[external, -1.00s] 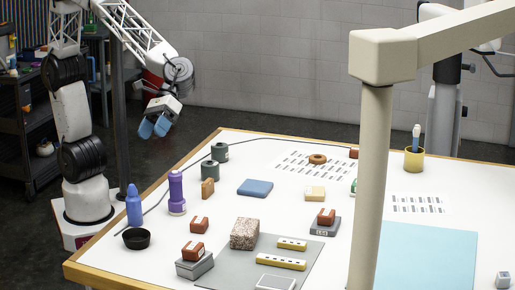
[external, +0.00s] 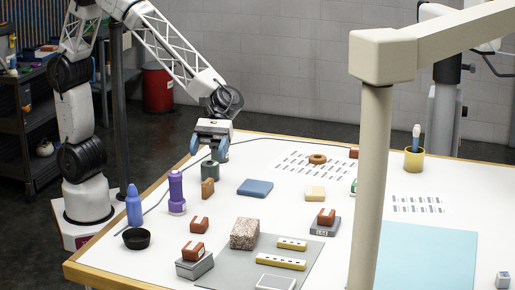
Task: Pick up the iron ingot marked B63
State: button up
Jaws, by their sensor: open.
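No marking B63 can be read at this size, so I cannot tell for sure which thing is the ingot. Two grey metal-looking blocks are candidates: one at the front left (external: 195,268) and one right of centre (external: 322,230) with a pale label on its front. Each has a red-brown piece with a pale mark on top, the front one (external: 199,251) and the right one (external: 326,216). My gripper (external: 209,156) is open and empty, with blue fingers pointing down over the table's back left, just above a dark green cylinder (external: 210,171). It hides a second green cylinder behind it.
A purple bottle (external: 177,193), blue bottle (external: 134,208) and black bowl (external: 136,239) stand at the left. A speckled block (external: 245,233) and yellow bars (external: 281,262) lie on a grey mat. A beige post (external: 371,190) rises in front and blocks part of the table.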

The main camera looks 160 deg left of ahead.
send_near(200, 219)
jog(key=shift+w+f, duration=0.2)
jog(key=shift+w+d, duration=0.1)
jog(key=shift+x, duration=1.15)
jog(key=shift+w, duration=0.1)
jog(key=shift+x, duration=2.55)
jog(key=shift+d, duration=0.2)
jog(key=shift+c, duration=0.4)
jog(key=c, duration=1.2)
